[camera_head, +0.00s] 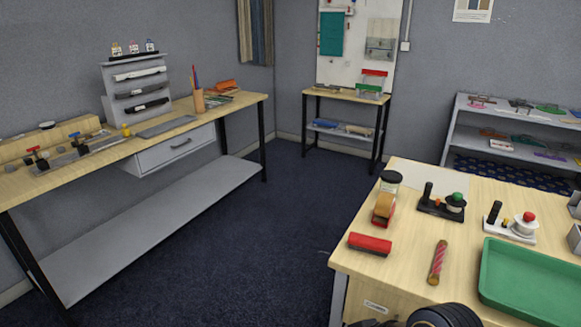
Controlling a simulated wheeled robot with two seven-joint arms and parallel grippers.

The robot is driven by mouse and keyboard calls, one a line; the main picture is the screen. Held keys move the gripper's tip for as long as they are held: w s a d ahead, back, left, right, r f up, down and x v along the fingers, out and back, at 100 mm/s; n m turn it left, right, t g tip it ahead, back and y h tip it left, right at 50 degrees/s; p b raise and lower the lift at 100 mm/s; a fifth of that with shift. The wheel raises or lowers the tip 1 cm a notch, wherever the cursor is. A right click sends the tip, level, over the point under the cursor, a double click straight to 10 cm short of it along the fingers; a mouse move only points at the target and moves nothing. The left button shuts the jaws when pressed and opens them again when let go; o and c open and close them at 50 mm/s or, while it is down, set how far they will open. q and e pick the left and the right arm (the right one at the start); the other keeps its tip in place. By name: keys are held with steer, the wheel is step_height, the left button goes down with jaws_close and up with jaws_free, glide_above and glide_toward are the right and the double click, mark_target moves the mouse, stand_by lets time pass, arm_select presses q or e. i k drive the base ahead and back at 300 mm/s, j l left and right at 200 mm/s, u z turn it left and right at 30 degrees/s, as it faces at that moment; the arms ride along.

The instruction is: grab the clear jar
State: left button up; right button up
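The clear jar (390,182) stands upright on the wooden table (400,262) at the right, near its far left corner. A dark rounded part, which looks like mine, shows at the bottom edge of the picture. No gripper fingers can be made out, and nothing is touching the jar.
Nearer lie a red block (370,244), a pink patterned stick (437,262) and a green tray (487,283). Open floor lies left of the table.

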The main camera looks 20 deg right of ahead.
mark_target(393, 188)
steer(key=i+j+u, duration=0.1)
steer(key=i+u, duration=0.15)
steer(key=i, duration=0.35)
steer(key=i+u, duration=0.25)
steer(key=i, duration=0.35)
steer(key=i+z, duration=0.45)
steer(key=i+j+z, duration=0.1)
steer(key=i+z, duration=0.3)
steer(key=i+l+z, duration=0.1)
steer(key=i+z, duration=0.15)
steer(key=z, duration=0.15)
steer(key=i+l+z, duration=0.1)
steer(key=z, duration=0.35)
steer(key=i+j+z, duration=0.1)
steer(key=i+z, duration=0.3)
steer(key=i+j+z, duration=0.1)
steer(key=z, duration=0.35)
steer(key=i+l+z, duration=0.25)
steer(key=i, duration=0.25)
steer(key=i+z, duration=0.3)
steer(key=i, duration=0.15)
